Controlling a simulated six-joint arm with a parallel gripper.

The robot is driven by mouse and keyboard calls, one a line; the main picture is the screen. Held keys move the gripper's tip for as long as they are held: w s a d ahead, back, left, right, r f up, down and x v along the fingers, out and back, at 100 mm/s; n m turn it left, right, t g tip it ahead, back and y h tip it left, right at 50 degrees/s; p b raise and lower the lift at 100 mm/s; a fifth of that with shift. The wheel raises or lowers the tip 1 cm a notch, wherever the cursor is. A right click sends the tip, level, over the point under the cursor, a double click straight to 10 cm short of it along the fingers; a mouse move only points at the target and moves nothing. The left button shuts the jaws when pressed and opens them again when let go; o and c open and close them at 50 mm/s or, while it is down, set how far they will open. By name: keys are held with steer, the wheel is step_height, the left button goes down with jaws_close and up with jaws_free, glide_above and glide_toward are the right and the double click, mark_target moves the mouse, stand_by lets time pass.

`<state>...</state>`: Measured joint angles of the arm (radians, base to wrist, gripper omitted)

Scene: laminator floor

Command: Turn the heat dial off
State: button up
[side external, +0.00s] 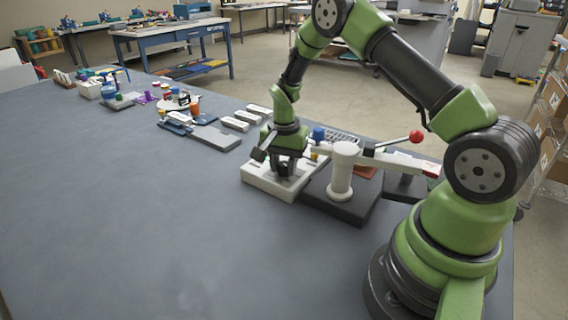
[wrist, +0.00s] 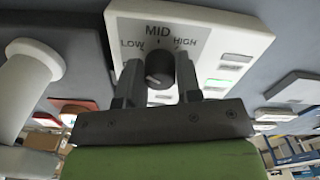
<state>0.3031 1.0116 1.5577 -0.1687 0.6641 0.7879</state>
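The heat dial (wrist: 159,68) is a round dark knob on a white control panel (wrist: 215,28) marked LOW, MID and HIGH. In the wrist view it sits between the two fingers of my gripper (wrist: 158,82), one on each side. The fingers are apart and very close to the knob; I cannot tell whether they touch it. A pale mark shows on the knob's face, but its exact setting is unclear. In the side view my gripper (side external: 286,165) points down over the white panel unit (side external: 262,184), and the dial is hidden.
A white post (side external: 342,172) on a dark base (side external: 345,205) stands just right of the panel, with a red-ball lever (side external: 415,137) behind it. Grey plate (side external: 214,138) and white blocks (side external: 247,116) lie further back. The table's left and front are clear.

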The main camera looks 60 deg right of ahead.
steer(key=c, duration=0.3)
steer(key=n, duration=0.5)
steer(key=shift+n, duration=2.4)
steer(key=o, duration=0.9)
